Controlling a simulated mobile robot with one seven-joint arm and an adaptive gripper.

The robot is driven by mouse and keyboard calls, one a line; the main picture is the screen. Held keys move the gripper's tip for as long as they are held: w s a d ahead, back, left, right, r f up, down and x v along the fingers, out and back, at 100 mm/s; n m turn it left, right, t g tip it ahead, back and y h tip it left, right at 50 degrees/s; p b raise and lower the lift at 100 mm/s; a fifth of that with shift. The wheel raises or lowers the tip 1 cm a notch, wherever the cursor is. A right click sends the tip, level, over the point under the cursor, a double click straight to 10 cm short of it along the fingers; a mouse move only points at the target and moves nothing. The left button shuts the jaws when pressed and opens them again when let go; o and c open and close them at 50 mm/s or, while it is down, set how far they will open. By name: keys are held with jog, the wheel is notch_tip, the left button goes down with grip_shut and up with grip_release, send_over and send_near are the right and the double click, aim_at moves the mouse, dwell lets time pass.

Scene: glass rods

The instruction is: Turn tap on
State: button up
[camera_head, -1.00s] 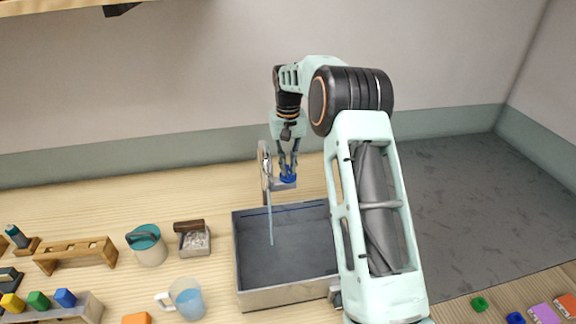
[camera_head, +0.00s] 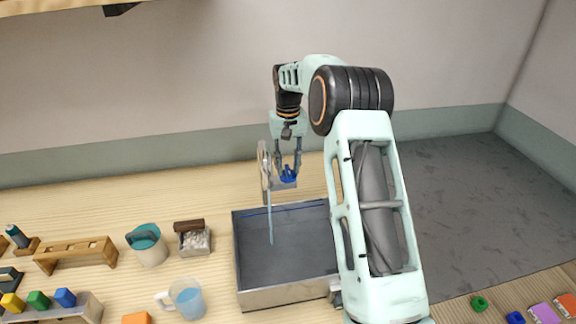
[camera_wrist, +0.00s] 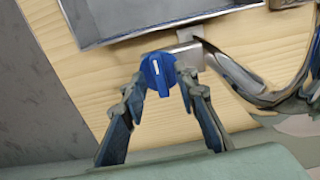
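The tap (camera_head: 264,172) stands behind the grey sink (camera_head: 247,291), and a thin light-blue stream of water (camera_head: 270,222) runs from it down into the sink. Its blue knob (camera_head: 289,177) sits on the metal tap base and also shows in the wrist view (camera_wrist: 158,74), with a white mark on it. My gripper (camera_head: 287,170) points down at the knob. In the wrist view my gripper (camera_wrist: 164,92) has its fingers spread, one on each side of the knob, with gaps visible; it holds nothing.
A measuring jug of blue liquid (camera_head: 187,298) stands left of the sink. The counter behind the sink is mostly clear.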

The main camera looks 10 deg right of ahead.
aim_at(288, 169)
notch_tip(288, 169, up, 12)
dwell(0.4)
jog(key=shift+a+f, duration=0.1)
